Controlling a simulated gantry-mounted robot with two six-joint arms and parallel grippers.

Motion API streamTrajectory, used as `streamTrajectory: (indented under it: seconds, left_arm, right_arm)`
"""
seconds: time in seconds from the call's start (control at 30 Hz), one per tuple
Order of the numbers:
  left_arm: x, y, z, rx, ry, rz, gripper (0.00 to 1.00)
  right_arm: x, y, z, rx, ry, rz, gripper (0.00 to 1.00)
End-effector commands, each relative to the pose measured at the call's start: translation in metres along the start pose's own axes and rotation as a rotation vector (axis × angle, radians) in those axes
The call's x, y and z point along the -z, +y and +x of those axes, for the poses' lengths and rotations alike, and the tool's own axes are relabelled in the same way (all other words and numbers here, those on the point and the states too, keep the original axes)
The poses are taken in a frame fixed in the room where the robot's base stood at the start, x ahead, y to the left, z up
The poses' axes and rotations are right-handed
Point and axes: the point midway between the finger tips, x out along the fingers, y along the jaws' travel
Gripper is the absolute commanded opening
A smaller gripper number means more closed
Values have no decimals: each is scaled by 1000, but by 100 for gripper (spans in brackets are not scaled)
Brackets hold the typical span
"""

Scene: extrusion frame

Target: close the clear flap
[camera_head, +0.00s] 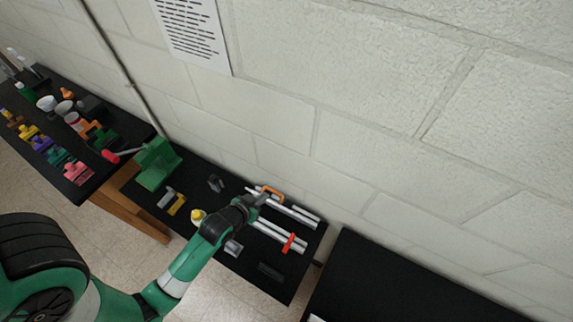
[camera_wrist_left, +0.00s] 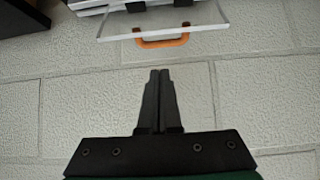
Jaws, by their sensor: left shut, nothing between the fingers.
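The clear flap (camera_wrist_left: 185,22) is a flat transparent panel with an orange handle (camera_wrist_left: 162,41) on its edge, at the top of the left wrist view. In the head view the orange handle (camera_head: 271,191) shows at the far side of the pale extrusion frame (camera_head: 298,214), by the wall. My left gripper (camera_head: 263,197) is beside the handle in the head view, partly hiding the flap area. In the wrist view my left gripper (camera_wrist_left: 161,74) is shut and empty, its fingertips apart from the handle in the picture. The flap's exact angle is hard to tell. My right gripper is not in view.
The frame stands on a black table (camera_head: 270,270) against a white block wall (camera_head: 375,130). A red-orange part (camera_head: 290,242) sits on the near bars. A green block (camera_head: 156,163) and small parts lie left. Another black table (camera_head: 390,280) is at right.

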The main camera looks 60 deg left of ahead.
Motion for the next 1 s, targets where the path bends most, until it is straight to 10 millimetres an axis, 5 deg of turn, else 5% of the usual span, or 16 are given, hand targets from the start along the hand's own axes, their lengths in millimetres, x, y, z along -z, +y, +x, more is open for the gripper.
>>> streamTrajectory:
  seconds: [0.27, 0.7, 1.0]
  left_arm:
    - [-2, -1, 5, 3, -5, -2, 0]
    - [-3, -1, 80, 2, -4, -2, 0]
    - [-2, -1, 100, 2, -3, -2, 0]
  right_arm:
    - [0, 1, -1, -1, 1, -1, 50]
    - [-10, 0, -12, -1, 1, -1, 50]
    - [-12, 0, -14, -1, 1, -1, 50]
